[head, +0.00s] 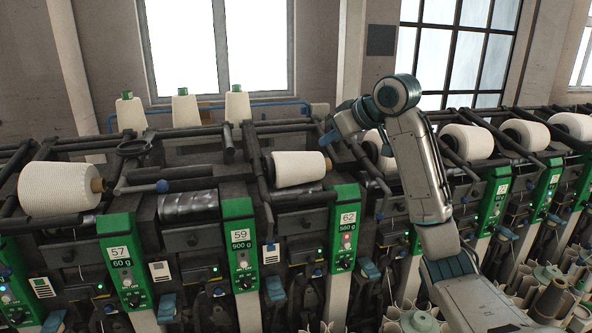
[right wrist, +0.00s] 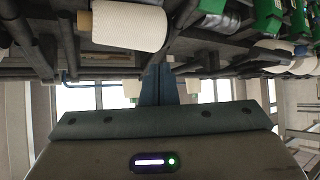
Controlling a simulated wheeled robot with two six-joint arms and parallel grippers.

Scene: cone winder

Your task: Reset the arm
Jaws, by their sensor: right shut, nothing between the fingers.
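My right gripper (head: 330,138) is shut with nothing between its fingers. It is beside and above the right end of the white yarn cone (head: 298,168) at the position marked 62. In the right wrist view the shut blue-grey fingers (right wrist: 158,85) point towards the dark machine frame, and a white cone (right wrist: 125,25) shows beyond them. Whether the fingertips touch the frame I cannot tell. A dark cradle arm with a blue knob (head: 163,186) shows beside the left cone (head: 60,188). My left gripper is not in view.
The winder runs across the view with green panels, such as 57 (head: 123,270), 59 (head: 240,245) and 62 (head: 345,230). A bare drum (head: 188,206) shows left of panel 59. More cones (head: 467,142) sit to the right. White cones (head: 130,114) stand behind. Dark bars crowd around the gripper.

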